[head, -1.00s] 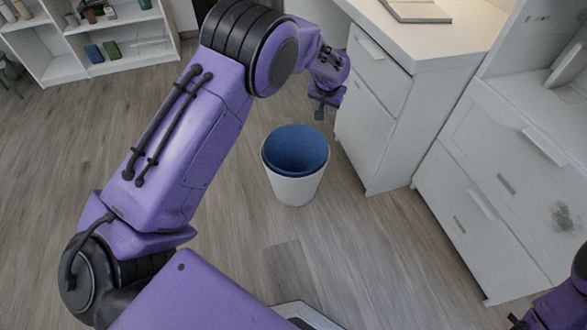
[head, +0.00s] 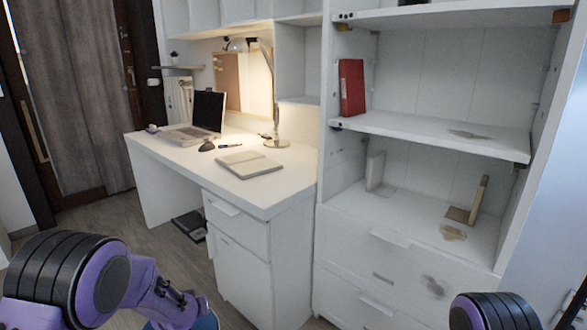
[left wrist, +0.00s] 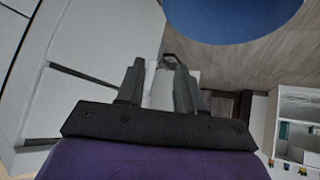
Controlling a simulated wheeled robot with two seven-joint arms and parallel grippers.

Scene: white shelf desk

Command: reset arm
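My left gripper (left wrist: 154,62) shows in the left wrist view with its two dark fingers apart and nothing between them. The blue inside of the bin (left wrist: 235,15) fills the top right of that view, apart from the fingers. In the head view my left arm (head: 95,280) comes in at the lower left, and its gripper is out of the frame. A small blue piece of the bin (head: 207,321) shows at the bottom edge beside it. Part of my right arm (head: 490,312) shows at the lower right. My right gripper is not in view.
Floor (head: 165,245) shows left of the desk drawers.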

